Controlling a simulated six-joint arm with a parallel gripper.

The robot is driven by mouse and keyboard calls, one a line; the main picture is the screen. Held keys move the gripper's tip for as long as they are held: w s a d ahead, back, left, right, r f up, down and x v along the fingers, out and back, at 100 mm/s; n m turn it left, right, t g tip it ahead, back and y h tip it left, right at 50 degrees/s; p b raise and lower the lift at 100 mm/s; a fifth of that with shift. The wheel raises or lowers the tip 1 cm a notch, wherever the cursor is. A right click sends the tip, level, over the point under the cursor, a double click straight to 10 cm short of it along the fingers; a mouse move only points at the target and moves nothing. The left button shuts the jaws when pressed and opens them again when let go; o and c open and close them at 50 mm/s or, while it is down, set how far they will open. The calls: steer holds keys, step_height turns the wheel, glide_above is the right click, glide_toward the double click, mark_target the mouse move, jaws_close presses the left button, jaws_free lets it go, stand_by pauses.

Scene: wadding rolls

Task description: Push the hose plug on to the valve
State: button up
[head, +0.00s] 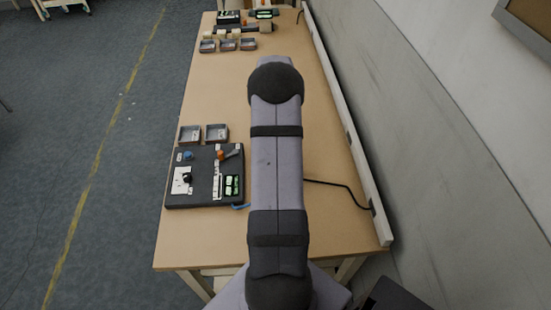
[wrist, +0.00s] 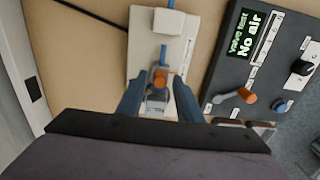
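In the wrist view, a small orange-topped piece (wrist: 160,78), apparently the hose plug, has a blue hose (wrist: 163,52) leading from it to a white block. A grey metallic part (wrist: 156,103), possibly the valve, lies just below it in the picture. I cannot tell whether plug and valve touch. My gripper (wrist: 158,86) has its two blue-grey fingers apart, one on each side of the orange piece, with visible gaps. In the head view my arm hides the gripper, plug and valve. Only a bit of blue hose (head: 241,206) shows beside the arm.
The white block (wrist: 168,22) sits on a pale board (wrist: 139,45). Two small trays (head: 216,133) stand behind the box. A black cable (head: 335,184) crosses the table.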

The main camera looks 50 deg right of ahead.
steer(key=shift+r+p, duration=1.75)
steer(key=shift+r, duration=0.85)
